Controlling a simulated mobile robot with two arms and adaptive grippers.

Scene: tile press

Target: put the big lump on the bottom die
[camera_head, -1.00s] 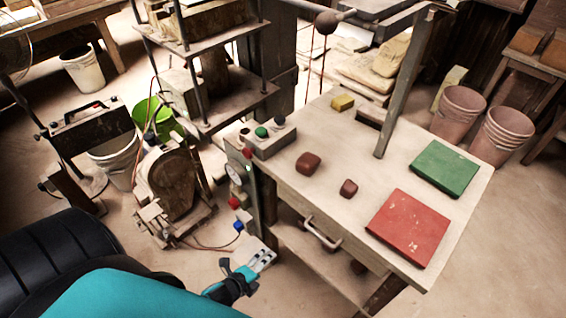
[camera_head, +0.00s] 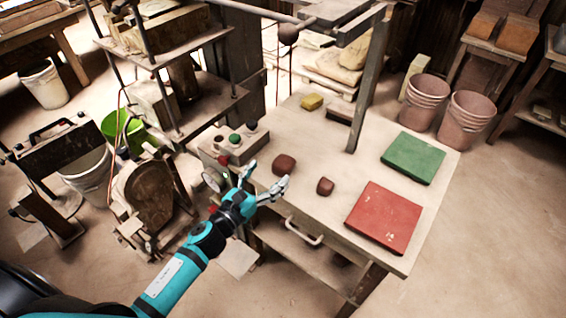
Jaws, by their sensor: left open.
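The big lump (camera_head: 284,165), dark reddish brown, lies on the near left part of the wooden table (camera_head: 300,130). A smaller lump (camera_head: 325,186) of the same colour lies to its right. My left gripper (camera_head: 266,175) is open and empty at the table's near left edge, just short of the big lump. Its fingers are spread, one tip left of the lump and one just below it in the picture. Whether it touches the lump I cannot tell. The press (camera_head: 205,108) stands at upper left; I cannot make out the bottom die clearly. My right gripper is out of view.
A control box (camera_head: 236,146) with buttons sits at the table's left corner. A green slab (camera_head: 413,157) and a red slab (camera_head: 384,217) lie on the right side. A yellow block (camera_head: 312,102) lies at the back. An upright post (camera_head: 368,90) rises from the table.

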